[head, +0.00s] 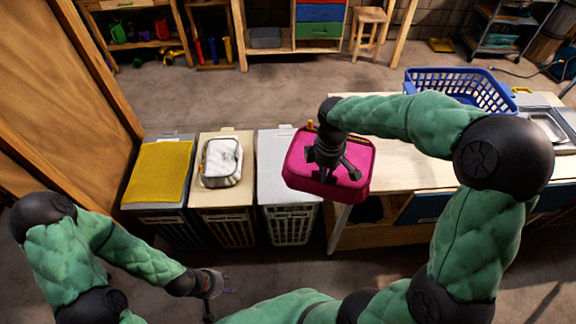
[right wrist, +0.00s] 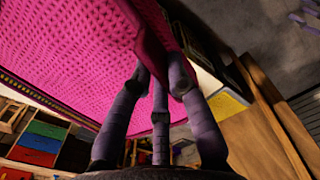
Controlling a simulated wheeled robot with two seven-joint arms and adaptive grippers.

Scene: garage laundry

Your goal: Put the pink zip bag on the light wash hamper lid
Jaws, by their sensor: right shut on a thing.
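The pink zip bag (head: 300,165) hangs from my right gripper (head: 335,170) in the head view. It appears above the left end of the table and overlaps the right edge of the white hamper lid (head: 278,160). The right wrist view shows the fingers (right wrist: 160,75) shut on a fold of the bag's pink textured side (right wrist: 70,45). The white lid's visible part is bare. No label shows which hamper is for light wash. My left gripper (head: 214,290) is empty, fingers spread, low in front of the hampers.
Left of the white lid, a beige hamper lid (head: 208,199) holds a whitish zip bag (head: 221,160). Further left, a yellow cloth (head: 160,172) covers another hamper. The wooden table (head: 405,165) on the right carries a blue basket (head: 470,88) and a metal tray. A wooden door stands left.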

